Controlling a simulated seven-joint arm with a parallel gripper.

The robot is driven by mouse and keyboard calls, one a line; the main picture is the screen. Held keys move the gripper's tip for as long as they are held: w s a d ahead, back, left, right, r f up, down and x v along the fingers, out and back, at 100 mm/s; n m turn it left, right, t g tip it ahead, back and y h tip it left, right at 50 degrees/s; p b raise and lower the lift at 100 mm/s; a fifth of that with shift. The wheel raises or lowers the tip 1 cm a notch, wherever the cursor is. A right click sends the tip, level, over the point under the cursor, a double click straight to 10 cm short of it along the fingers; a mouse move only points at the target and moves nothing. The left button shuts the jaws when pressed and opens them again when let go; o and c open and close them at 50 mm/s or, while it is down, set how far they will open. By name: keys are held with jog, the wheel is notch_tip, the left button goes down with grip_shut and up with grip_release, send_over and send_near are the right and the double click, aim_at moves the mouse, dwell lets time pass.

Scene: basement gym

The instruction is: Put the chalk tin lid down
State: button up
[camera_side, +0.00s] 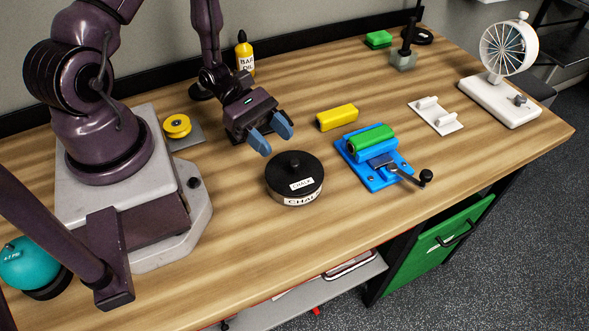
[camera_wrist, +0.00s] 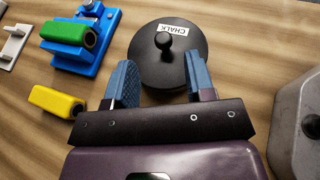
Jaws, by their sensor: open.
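The chalk tin (camera_side: 296,198) is round and black with a white CHALK label and stands on the wooden bench. Its black lid (camera_side: 309,169), with a round knob and a smaller CHALK label, sits on top of it. In the wrist view the lid (camera_wrist: 176,67) shows from above, just beyond the fingers. My gripper (camera_side: 275,142) is open and empty, behind and left of the tin in the side view. Its blue fingers also show in the wrist view (camera_wrist: 161,86), spread apart. In the side view they appear apart from the lid knob.
A blue crank device (camera_side: 357,154) with a green roller stands right of the tin. A yellow block (camera_side: 337,117) lies behind it. A white bracket (camera_side: 436,115), a wheel on a stand (camera_side: 497,97) and a yellow bottle (camera_side: 245,58) stand farther off. Bench in front of the tin is clear.

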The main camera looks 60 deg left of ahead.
aim_at(293, 161)
jog(key=x, duration=0.4)
jog(key=shift+d, duration=0.4)
grip_shut()
